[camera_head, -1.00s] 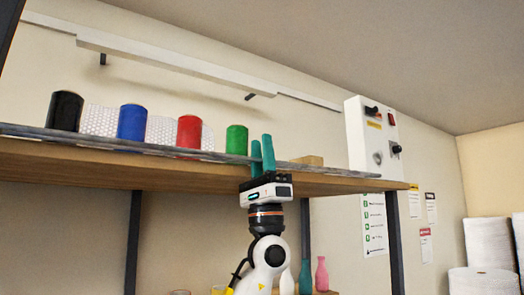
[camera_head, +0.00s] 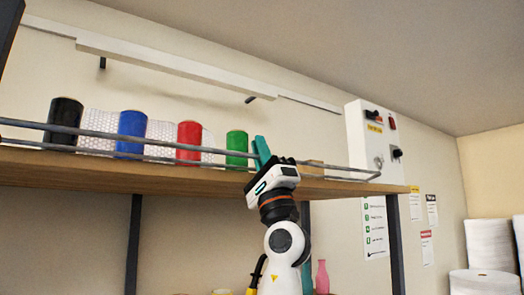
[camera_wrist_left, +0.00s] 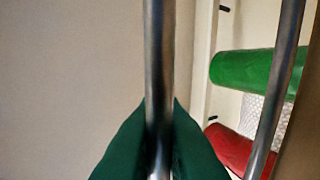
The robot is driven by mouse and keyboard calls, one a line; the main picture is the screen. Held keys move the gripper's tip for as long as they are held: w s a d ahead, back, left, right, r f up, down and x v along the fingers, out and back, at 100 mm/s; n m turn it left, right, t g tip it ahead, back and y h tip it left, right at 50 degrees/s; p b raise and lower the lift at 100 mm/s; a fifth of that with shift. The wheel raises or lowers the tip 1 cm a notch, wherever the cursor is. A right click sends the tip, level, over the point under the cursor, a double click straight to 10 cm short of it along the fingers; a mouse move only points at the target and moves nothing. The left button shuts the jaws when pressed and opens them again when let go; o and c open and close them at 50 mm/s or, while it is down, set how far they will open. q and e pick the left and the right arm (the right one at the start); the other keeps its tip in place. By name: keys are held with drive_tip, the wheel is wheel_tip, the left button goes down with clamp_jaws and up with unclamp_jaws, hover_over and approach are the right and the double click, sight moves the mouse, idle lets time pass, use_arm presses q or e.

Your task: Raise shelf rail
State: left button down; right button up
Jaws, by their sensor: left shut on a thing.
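The shelf rail (camera_head: 97,133) is a grey metal frame along the shelf's front edge. Its upper bar stands above the lower bar, in front of the coloured rolls, and bends down to the shelf at the right end. My left gripper (camera_head: 262,152) has teal fingers and is at the rail, right of the green roll. In the left wrist view, the gripper (camera_wrist_left: 160,145) is shut on the near bar (camera_wrist_left: 159,60), which runs between its fingers. The other bar (camera_wrist_left: 276,90) runs beside it at the right. My right gripper is not in view.
On the wooden shelf (camera_head: 100,166), behind the rail, stand black (camera_head: 64,113), blue (camera_head: 131,125), red (camera_head: 189,135) and green (camera_head: 237,141) rolls. Bubble wrap (camera_head: 98,122) lies behind them. A white control box (camera_head: 372,140) is at the right end.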

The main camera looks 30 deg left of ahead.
use_arm(q)
drive_tip(key=g+h+p, duration=0.1)
drive_tip(key=h+p, duration=0.1)
drive_tip(key=a+r+h+p, duration=0.1)
drive_tip(key=h+p, duration=0.1)
drive_tip(key=w+a+r+g+h+p, duration=0.1)
drive_tip(key=h+p, duration=0.1)
drive_tip(key=shift+a+r+g, duration=0.2)
drive_tip(key=shift+a+g, duration=0.05)
drive_tip(key=shift+g, duration=0.05)
idle(0.5)
